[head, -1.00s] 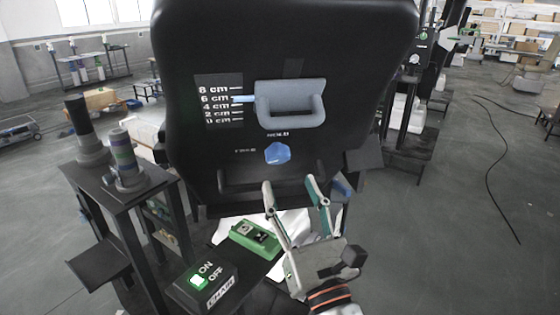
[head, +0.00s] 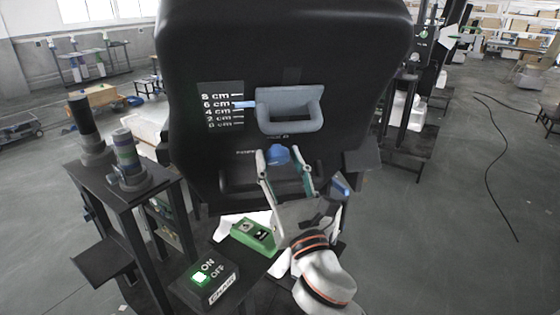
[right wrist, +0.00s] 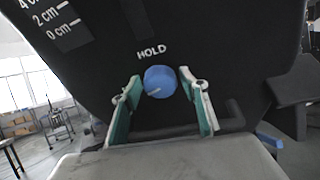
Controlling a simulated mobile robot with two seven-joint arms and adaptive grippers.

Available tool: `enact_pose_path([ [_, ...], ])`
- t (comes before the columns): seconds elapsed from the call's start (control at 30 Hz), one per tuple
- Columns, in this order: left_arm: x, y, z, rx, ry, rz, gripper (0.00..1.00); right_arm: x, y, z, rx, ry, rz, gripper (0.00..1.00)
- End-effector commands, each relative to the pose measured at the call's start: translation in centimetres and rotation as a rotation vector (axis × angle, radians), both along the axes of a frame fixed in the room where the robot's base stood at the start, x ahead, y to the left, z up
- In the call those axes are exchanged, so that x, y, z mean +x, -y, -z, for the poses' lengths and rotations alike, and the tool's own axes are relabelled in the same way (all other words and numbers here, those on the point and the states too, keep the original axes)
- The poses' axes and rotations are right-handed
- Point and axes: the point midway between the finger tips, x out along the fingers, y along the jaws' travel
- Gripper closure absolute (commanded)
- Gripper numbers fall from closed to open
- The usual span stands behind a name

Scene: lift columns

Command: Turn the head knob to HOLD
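The head knob (head: 278,154) is a blue round knob on the black chair back, below the grey handle. It also shows in the right wrist view (right wrist: 160,81), with the label HOLD (right wrist: 152,52) above it. A pale pointer line on the knob points to the lower left, away from HOLD. My right gripper (head: 281,160) is open, its two fingers on either side of the knob. In the right wrist view gaps show between the fingers and the knob; contact is not visible. The second label, left of the knob, is too small to read surely. My left gripper is not in view.
A grey handle (head: 290,112) juts out above the knob, beside a centimetre scale (head: 221,107). A green box (head: 254,234) and a black ON/OFF switch box (head: 205,281) lie below. A dark stand (head: 120,185) with cylinders is at the left.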

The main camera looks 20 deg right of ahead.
Motion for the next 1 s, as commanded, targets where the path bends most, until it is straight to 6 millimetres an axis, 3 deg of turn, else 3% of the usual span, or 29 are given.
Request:
enact_pose_path([
  [0.03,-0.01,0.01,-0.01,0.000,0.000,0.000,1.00,-0.01,0.00,-0.01,0.000,0.000,0.000,0.73],
  [0.1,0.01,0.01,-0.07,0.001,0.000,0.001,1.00,-0.02,-0.01,0.00,0.000,0.000,0.000,0.87],
  [0.57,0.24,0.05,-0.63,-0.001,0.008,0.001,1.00,-0.05,0.01,-0.06,0.057,0.009,-0.046,0.88],
  [1.0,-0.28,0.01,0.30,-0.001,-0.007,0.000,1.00,0.03,0.27,0.20,0.342,0.043,-0.260,0.88],
])
